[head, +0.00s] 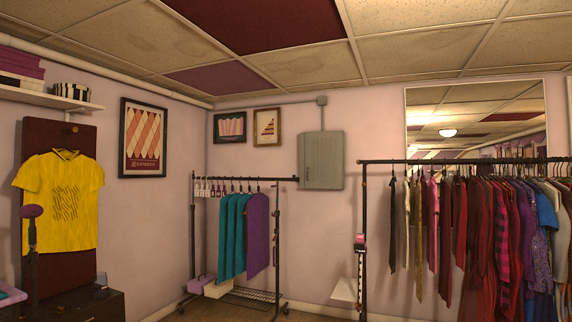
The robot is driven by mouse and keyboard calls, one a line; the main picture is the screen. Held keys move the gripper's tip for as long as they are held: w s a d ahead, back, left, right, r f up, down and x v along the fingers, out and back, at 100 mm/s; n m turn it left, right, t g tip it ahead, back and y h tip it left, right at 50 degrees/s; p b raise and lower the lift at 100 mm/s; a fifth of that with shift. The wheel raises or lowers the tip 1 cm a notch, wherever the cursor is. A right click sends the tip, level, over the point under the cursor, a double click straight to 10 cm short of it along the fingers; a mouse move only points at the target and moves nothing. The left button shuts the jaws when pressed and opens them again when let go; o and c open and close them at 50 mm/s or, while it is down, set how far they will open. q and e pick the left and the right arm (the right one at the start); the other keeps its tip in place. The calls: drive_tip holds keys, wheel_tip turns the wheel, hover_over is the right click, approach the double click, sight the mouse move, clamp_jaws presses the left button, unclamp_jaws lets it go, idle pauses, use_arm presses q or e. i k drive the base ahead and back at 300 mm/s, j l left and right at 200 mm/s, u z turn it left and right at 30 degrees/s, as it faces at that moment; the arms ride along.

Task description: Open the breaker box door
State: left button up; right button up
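The breaker box (321,160) is a grey-green metal box on the back wall, a little right of the middle of the head view. Its door looks shut, with a small dark latch or handle near its left edge. A conduit runs from its top up to a round junction box (321,101). Neither of my grippers shows in the head view.
A small rack (250,181) with teal and purple garments stands below left of the box. A long, full clothes rack (470,160) stands at the right, before a mirror (476,118). A yellow shirt (62,200) hangs at left. A gap lies between the racks.

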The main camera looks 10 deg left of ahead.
sight(323, 149)
drive_tip(key=i+z, duration=0.15)
drive_tip(key=i, duration=2.1)
drive_tip(key=i+j+u, duration=0.2)
drive_tip(key=i, duration=0.45)
drive_tip(key=i+l+u, duration=0.2)
drive_tip(key=i, duration=0.45)
drive_tip(key=i+u, duration=0.2)
drive_tip(key=i, duration=0.45)
drive_tip(key=i+l+u, duration=0.2)
drive_tip(key=i, duration=0.4)
